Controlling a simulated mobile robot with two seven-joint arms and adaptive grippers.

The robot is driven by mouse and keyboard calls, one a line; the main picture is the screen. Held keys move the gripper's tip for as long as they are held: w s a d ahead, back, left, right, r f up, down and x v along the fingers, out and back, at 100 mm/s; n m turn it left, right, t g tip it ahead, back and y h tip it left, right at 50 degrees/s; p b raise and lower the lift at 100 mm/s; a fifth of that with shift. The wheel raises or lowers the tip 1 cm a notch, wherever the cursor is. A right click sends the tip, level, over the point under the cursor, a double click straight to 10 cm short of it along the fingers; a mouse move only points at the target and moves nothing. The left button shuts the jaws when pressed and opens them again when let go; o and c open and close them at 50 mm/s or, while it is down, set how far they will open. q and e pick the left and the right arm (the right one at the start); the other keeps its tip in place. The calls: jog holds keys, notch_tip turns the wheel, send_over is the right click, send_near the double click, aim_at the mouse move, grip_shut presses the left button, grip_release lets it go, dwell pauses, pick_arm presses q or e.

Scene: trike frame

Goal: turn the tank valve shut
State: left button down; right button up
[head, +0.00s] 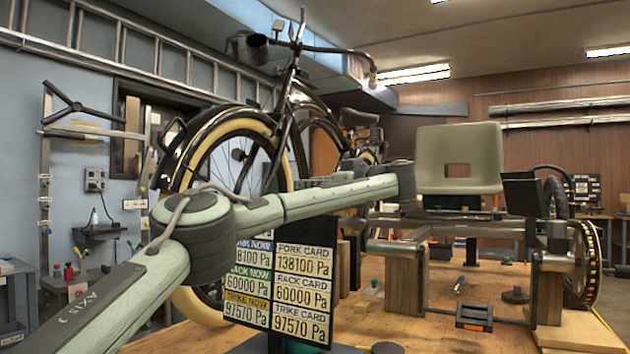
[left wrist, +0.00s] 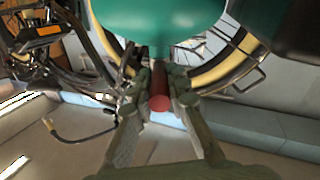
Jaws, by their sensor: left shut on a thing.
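In the left wrist view, a green tank (left wrist: 165,22) fills the top middle. A red, roughly cylindrical tank valve handle (left wrist: 159,103) shows below it. My left gripper (left wrist: 160,92) has one finger on each side of this handle and is shut on it. The handle's turn position cannot be told. In the head view my left arm crosses from the lower left to the middle; I cannot make out its fingers or the valve there. My right gripper is in neither view.
A pressure board (head: 303,290) stands behind my arm, with matching rack and trike values; its fork-now value is partly covered. A black bicycle (head: 232,128) stands behind. A grey seat (head: 458,158) and trike frame stand right on the wooden bench (head: 420,305). A dark clamp (head: 474,316) lies in front.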

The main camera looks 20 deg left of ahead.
pick_arm(q)
jog(key=c, duration=1.5)
grip_release()
jog(key=shift+o, duration=0.2)
jog(key=v, duration=1.2)
